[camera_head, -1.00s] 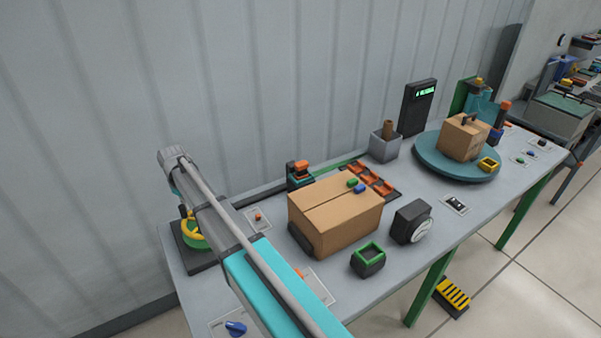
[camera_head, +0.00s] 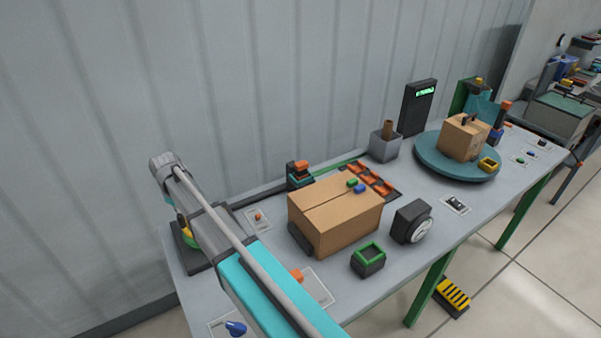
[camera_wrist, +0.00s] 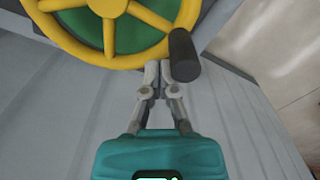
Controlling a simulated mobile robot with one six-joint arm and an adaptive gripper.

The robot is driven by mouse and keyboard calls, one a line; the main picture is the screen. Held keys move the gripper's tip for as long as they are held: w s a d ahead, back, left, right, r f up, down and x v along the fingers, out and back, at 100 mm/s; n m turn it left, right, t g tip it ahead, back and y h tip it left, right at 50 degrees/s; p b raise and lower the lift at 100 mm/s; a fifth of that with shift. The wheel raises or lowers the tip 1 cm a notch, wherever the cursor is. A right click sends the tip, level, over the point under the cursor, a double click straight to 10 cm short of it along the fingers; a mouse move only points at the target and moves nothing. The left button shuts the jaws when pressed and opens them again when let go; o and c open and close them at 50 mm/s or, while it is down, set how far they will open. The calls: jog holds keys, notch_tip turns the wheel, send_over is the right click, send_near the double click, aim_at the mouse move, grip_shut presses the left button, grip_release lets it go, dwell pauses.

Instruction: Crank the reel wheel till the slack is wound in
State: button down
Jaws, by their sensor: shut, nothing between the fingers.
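The reel wheel (camera_wrist: 67,46) has a yellow rim and spokes over a green disc, at the top left of the wrist view. Its dark cylindrical crank handle (camera_wrist: 184,54) stands at the rim's right side. My gripper (camera_wrist: 158,70) is shut and empty, its fingertips just left of the handle and close to the rim; I cannot tell whether they touch. In the head view the reel (camera_head: 184,232) is mostly hidden behind my arm at the table's left end, on a dark base (camera_head: 196,259). No slack line can be made out.
The table (camera_head: 330,262) holds a cardboard box (camera_head: 335,218), a green-rimmed bin (camera_head: 368,262) and a dark gauge (camera_head: 411,222). A turntable (camera_head: 440,170) with a box stands at the far right. A corrugated wall runs behind.

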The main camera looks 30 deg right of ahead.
aim_at(186, 231)
jog(key=shift+s+a, duration=0.35)
jog(key=shift+s, duration=0.3)
jog(key=shift+s, duration=1.8)
jog(key=shift+d, duration=0.1)
jog(key=shift+s+d, duration=0.5)
jog(key=shift+s, duration=0.3)
jog(key=shift+s+d, duration=0.45)
jog(key=shift+s, duration=0.3)
jog(key=shift+d, duration=0.1)
jog(key=shift+s+d, duration=0.45)
jog(key=shift+d, duration=0.3)
jog(key=shift+s+d, duration=0.4)
jog(key=shift+d, duration=0.35)
